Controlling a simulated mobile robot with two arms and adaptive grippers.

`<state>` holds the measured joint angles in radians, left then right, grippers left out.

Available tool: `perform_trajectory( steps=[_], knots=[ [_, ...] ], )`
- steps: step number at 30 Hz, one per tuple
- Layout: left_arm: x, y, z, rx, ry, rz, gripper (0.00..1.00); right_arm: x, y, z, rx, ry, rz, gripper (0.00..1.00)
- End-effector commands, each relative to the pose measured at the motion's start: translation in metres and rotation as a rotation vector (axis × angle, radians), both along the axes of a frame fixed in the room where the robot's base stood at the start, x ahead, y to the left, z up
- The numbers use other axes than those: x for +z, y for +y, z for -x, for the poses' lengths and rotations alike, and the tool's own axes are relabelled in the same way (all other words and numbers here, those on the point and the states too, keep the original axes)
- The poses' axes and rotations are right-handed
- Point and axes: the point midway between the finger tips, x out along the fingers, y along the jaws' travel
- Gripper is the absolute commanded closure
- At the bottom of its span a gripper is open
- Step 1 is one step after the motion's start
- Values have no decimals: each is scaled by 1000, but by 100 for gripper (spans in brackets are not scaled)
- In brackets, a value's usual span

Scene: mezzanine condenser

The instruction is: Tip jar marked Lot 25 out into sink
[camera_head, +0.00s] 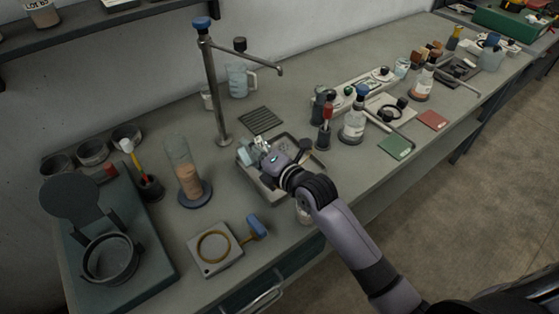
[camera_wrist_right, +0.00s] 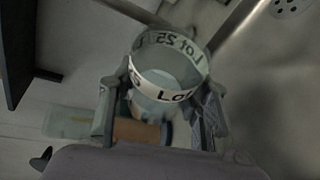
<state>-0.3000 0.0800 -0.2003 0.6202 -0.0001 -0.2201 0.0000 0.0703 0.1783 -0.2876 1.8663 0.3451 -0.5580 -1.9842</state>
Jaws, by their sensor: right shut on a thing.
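The jar marked Lot 25 (camera_wrist_right: 168,75) is clear, with a white band lettered in black. In the wrist view it sits between the two fingers of my right gripper (camera_wrist_right: 163,105), which is shut on it. In the head view the right gripper (camera_head: 266,157) is over the sink (camera_head: 262,188), and the pale jar (camera_head: 247,152) shows at the gripper's left side, tilted. I cannot tell whether anything is left in the jar. The sink's drain (camera_wrist_right: 293,6) shows at the wrist view's top right corner. My left gripper is not in view.
A tall tap (camera_head: 220,95) stands behind the sink. A glass cylinder with brown contents (camera_head: 187,170) is to the left. A bottle with a blue cap (camera_head: 354,120) and a red-topped tool (camera_head: 325,125) are at the right.

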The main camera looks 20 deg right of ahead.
Motion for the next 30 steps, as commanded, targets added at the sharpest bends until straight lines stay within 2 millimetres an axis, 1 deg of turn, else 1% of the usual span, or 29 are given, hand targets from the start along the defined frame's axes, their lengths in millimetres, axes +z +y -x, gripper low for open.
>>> perform_trajectory(
  steps=[30],
  knots=[
    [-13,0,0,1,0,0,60,4,-8,-1,-1,7,-98,91]
  ],
)
